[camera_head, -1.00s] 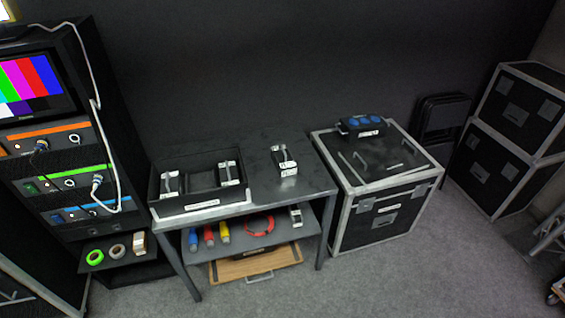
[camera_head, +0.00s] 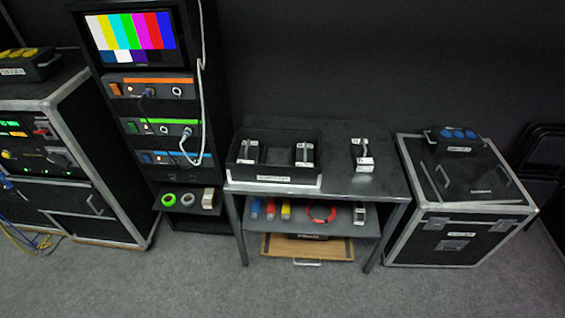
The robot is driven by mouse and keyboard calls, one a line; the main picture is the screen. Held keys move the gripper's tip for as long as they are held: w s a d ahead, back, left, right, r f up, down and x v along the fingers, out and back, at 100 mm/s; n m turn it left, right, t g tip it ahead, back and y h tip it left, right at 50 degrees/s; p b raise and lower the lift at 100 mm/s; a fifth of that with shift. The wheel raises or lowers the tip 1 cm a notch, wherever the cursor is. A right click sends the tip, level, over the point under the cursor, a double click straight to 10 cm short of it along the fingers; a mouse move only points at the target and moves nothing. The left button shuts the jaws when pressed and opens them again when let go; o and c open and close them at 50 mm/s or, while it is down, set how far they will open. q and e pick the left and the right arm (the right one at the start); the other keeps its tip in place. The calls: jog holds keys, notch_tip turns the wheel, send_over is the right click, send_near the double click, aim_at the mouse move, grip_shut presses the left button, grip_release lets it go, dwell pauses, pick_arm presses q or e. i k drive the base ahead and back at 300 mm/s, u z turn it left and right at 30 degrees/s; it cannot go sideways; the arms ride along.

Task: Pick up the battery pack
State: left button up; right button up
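No thing in view carries a label that I can read as battery pack. Likely candidates are the black-and-white blocks on the dark table (camera_head: 335,132). One block (camera_head: 362,155) stands on the bare right part of the tabletop. Two similar blocks, a left one (camera_head: 249,151) and a right one (camera_head: 304,154), stand in a black open tray (camera_head: 277,167) with a white label at the table's left. A smaller black-and-white item (camera_head: 359,213) is on the lower shelf. Neither of my grippers shows in this view.
A rack with a colour-bar monitor (camera_head: 137,40) stands left of the table, with tape rolls (camera_head: 178,200) on its low shelf. A flight case (camera_head: 458,200) bearing a blue-socketed box (camera_head: 458,140) stands right. Open grey floor (camera_head: 250,290) lies in front.

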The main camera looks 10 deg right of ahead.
aim_at(360, 152)
jog(key=z, duration=3.15)
jog(key=i, duration=3.1)
jog(key=u, duration=4.3)
